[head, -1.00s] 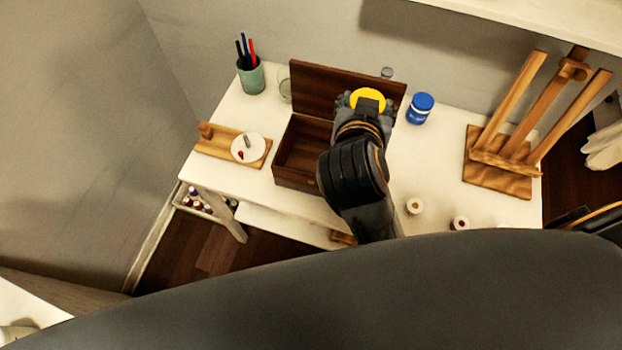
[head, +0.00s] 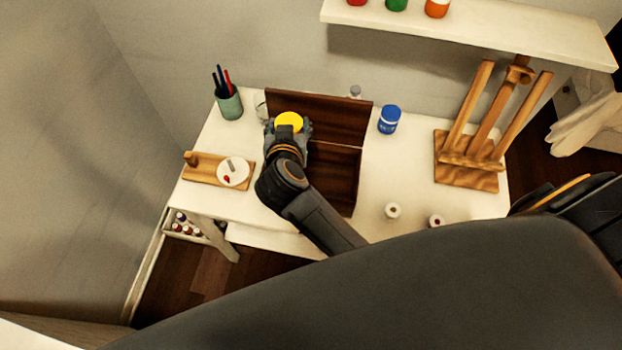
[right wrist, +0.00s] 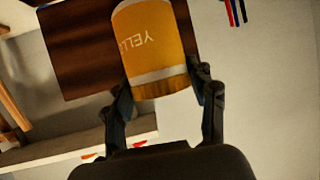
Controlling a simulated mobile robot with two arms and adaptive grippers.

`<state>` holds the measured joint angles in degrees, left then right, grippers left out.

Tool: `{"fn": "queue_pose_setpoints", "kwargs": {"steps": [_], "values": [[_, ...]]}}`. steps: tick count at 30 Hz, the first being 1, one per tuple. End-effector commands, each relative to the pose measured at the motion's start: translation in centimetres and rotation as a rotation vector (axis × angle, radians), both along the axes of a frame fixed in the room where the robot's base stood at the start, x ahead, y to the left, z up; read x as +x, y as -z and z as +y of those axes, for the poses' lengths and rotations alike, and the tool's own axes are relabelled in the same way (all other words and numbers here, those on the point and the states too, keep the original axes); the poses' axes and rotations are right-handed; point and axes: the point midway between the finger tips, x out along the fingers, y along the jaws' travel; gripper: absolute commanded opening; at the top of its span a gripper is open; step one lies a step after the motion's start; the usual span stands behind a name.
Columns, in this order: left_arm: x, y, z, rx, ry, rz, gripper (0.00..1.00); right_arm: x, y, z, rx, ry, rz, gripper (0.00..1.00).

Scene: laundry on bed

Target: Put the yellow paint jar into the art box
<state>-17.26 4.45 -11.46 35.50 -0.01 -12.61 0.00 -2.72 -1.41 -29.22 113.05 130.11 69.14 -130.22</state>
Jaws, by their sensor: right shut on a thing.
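The yellow paint jar (head: 289,122) is held in my right gripper (head: 287,132), with its yellow top showing in the head view. In the right wrist view the jar (right wrist: 155,48) sits between the two fingers (right wrist: 165,98), its label upside down. The art box (head: 334,180) is dark brown wood on the white table, with its lid (head: 335,118) standing open at the back. My right gripper and forearm are over the left part of the box and hide it. The height of the jar above the box is hard to tell. My left gripper is out of view.
A pen cup (head: 229,103) and a clear glass (head: 261,106) stand at the back left. A wooden board with a white palette (head: 233,171) lies left of the box. A blue jar (head: 389,119), small pots (head: 393,211) and an easel (head: 467,180) are to the right.

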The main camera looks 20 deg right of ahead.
Motion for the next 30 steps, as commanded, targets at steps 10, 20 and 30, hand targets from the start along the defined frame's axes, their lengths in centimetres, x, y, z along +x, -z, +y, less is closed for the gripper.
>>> {"fn": "queue_pose_setpoints", "kwargs": {"steps": [10,20,30], "values": [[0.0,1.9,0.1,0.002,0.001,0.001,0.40,1.3,4.8,0.7,0.015,-0.024,0.007,0.15],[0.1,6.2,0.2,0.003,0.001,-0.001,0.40,1.2,8.6,0.7,0.015,-0.023,0.008,0.15],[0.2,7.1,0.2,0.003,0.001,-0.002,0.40,1.2,12.8,0.7,0.012,-0.023,0.012,0.15]]}}
